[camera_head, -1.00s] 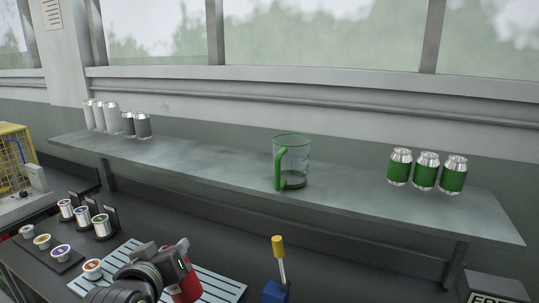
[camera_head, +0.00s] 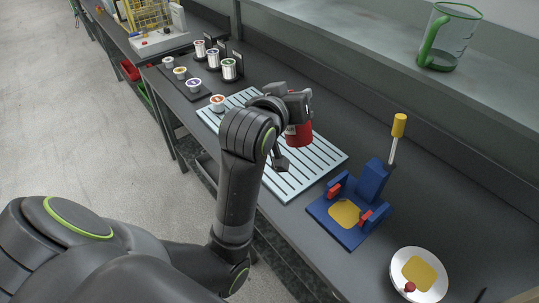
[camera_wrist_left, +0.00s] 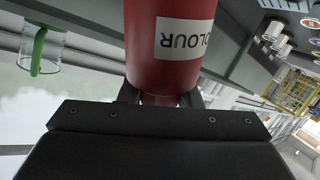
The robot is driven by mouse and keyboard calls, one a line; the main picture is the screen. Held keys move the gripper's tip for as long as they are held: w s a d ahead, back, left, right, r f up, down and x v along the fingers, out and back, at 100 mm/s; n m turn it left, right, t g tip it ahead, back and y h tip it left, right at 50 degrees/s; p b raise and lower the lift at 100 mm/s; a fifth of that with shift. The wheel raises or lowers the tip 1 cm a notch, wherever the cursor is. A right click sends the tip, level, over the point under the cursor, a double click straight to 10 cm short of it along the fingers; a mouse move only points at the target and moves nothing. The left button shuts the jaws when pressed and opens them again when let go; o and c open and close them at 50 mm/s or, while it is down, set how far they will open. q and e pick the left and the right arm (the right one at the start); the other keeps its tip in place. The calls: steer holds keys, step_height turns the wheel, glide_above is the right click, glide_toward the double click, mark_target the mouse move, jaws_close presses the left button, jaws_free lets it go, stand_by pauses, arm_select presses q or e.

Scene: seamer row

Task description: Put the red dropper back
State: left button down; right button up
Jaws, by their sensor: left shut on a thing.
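The red dropper (camera_head: 299,135) is a red cylinder in my left gripper (camera_head: 297,112), above the pale slatted mat (camera_head: 325,162). In the left wrist view the red dropper (camera_wrist_left: 174,62) fills the top middle, with a white label reading "COLOUR" upside down. The black fingers of my left gripper (camera_wrist_left: 160,98) are shut on its narrower end. In the head view my wrist hides part of it. I cannot tell whether its lower end touches the mat. My right gripper is not in view.
A blue stand (camera_head: 371,180) with a yellow-handled tool (camera_head: 397,135) is right of the mat. Several small cups (camera_head: 194,85) stand left. A green-handled jug (camera_head: 450,35) is on the shelf.

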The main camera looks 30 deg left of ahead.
arm_select(q)
steer(key=w+a+f+m+t+y+b, duration=0.1)
steer(key=w+a+f+b, duration=0.3)
steer(key=f+b, duration=0.3)
steer(key=w+a+f+m+t+y+b, duration=0.1)
steer(key=w+a+f+t+y+b, duration=0.15)
steer(key=w+f+b, duration=0.3)
steer(key=shift+g+h, duration=0.35)
steer(key=shift+g, duration=0.1)
steer(key=f, duration=0.3)
steer(key=f+b, duration=0.1)
steer(key=f, duration=0.3)
steer(key=f+b, duration=0.1)
steer(key=f, duration=0.2)
steer(key=shift+s+a+f, duration=0.25)
steer(key=shift+a+f, duration=0.15)
steer(key=c, duration=1.1)
jaws_free()
steer(key=shift+f, duration=0.15)
steer(key=shift+o, duration=0.2)
steer(key=shift+r, duration=0.25)
steer(key=shift+s+d+f, duration=0.1)
steer(key=shift+s+f, duration=0.05)
steer(key=shift+s, duration=0.2)
steer(key=s+d, duration=0.2)
steer(key=s, duration=0.9)
